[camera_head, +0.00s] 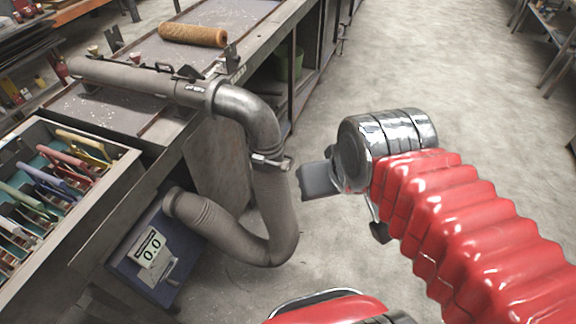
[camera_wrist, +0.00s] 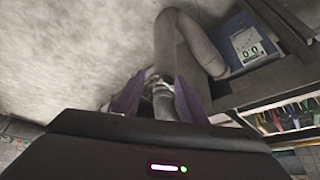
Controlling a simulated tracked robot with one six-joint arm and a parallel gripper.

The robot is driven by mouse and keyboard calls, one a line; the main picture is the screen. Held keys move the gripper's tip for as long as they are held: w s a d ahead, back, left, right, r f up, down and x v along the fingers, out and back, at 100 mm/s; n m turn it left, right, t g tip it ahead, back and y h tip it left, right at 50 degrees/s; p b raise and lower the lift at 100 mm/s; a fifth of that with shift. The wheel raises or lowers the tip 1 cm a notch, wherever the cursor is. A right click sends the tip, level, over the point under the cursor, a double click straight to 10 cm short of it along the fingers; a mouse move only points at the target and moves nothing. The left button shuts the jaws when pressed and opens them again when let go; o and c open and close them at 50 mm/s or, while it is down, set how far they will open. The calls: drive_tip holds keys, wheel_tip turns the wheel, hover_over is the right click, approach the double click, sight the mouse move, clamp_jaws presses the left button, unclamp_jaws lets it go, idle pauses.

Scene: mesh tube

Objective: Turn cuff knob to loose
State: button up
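A metal cuff (camera_head: 270,160) with a small protruding knob (camera_head: 287,164) clamps around the grey bent hose (camera_head: 275,205), below its shiny elbow. In the wrist view the cuff (camera_wrist: 160,88) shows between my fingers, farther off; the knob's setting is too small to read. My gripper (camera_head: 335,197) is to the right of the cuff in the head view, apart from it. In the wrist view my gripper (camera_wrist: 157,85) has its two dark fingers spread, with the hose and cuff seen through the gap. I see nothing held.
A long grey tube (camera_head: 130,80) lies along the bench and joins the elbow. A tan roll (camera_head: 193,35) lies behind it. A blue box (camera_head: 150,250) reading 0.0 is at the hose's lower end. A tray (camera_head: 130,160) holds coloured-handled tools.

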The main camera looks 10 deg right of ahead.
drive_tip(key=shift+o, duration=0.7)
drive_tip(key=shift+d, duration=0.1)
